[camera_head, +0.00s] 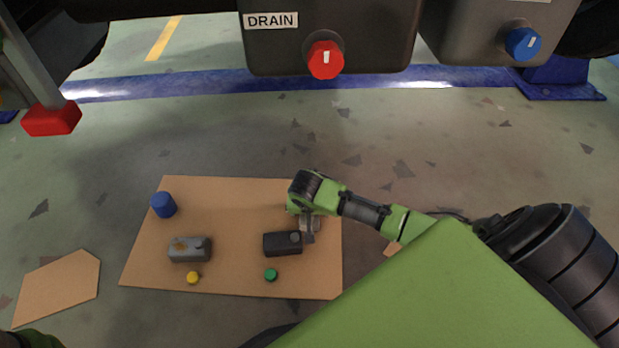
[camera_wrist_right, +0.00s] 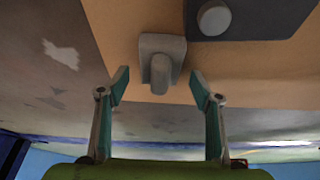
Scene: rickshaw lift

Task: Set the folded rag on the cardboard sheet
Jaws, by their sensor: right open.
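The large tan cardboard sheet (camera_head: 235,198) lies flat on the floor. A grey block-like thing with brown stains (camera_head: 190,249) lies on its left half; I cannot tell whether it is the folded rag, and no other thing clearly looks like a rag. My right gripper (camera_head: 300,212) is low over the sheet's right side. In the right wrist view the gripper (camera_wrist_right: 158,84) is open, with a small grey bracket-like piece (camera_wrist_right: 160,46) ahead between its fingers, apart from both. My left gripper is not in view.
On the sheet are a dark box (camera_head: 280,244), a blue cylinder (camera_head: 163,205), a yellow cap (camera_head: 193,278) and a green cap (camera_head: 271,274). Another cardboard piece (camera_head: 60,286) lies at left. A grey housing with a red knob (camera_head: 325,60) and a blue-knobbed one (camera_head: 523,43) hang above.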

